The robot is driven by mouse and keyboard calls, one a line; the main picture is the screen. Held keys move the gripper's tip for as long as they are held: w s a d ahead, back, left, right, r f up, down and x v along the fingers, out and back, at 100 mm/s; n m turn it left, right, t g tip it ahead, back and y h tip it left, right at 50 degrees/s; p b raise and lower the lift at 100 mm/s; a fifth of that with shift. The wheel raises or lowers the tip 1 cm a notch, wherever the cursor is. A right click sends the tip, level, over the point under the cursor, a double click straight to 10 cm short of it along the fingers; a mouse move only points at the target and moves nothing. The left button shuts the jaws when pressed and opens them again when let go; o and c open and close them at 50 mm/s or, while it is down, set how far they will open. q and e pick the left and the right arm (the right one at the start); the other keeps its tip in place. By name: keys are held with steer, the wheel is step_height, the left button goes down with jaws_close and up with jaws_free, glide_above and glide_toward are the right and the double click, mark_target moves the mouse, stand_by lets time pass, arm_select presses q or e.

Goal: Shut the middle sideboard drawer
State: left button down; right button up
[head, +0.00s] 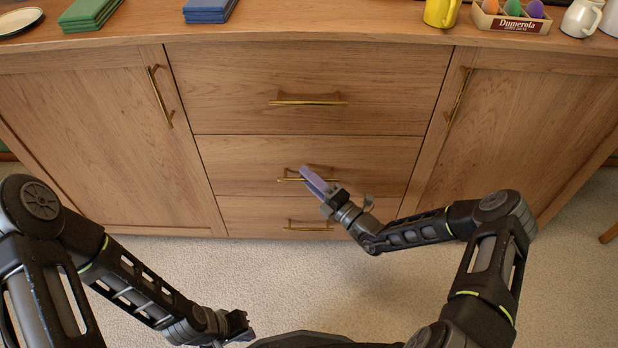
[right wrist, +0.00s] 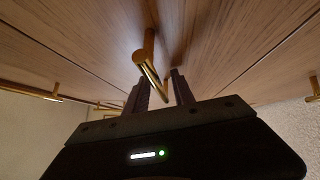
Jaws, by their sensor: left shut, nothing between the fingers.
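The middle sideboard drawer (head: 245,165) has a wooden front and a brass bar handle (head: 291,179). Its front looks about flush with the drawers above and below; no clear gap shows. My right gripper (head: 312,178) is at this handle and covers its right part in the head view. In the right wrist view, the two dark fingers (right wrist: 160,92) stand apart, with the brass handle (right wrist: 148,62) reaching down between them. I cannot tell whether either finger touches it. My left gripper (head: 246,328) is shut and empty, low over the floor, away from the sideboard.
The top drawer (head: 310,70) and bottom drawer (head: 255,215) look shut. Doors flank them, left (head: 90,140) and right (head: 530,130). The sideboard top (head: 330,20) holds a yellow mug (head: 440,12) and a small crate (head: 510,22). Carpet (head: 570,270) lies clear in front.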

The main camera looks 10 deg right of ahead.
steer(key=shift+s, duration=0.1)
steer(key=p+v, duration=0.1)
steer(key=v, duration=0.6)
steer(key=shift+s+d, duration=0.25)
steer(key=shift+f, duration=0.15)
stand_by(0.3)
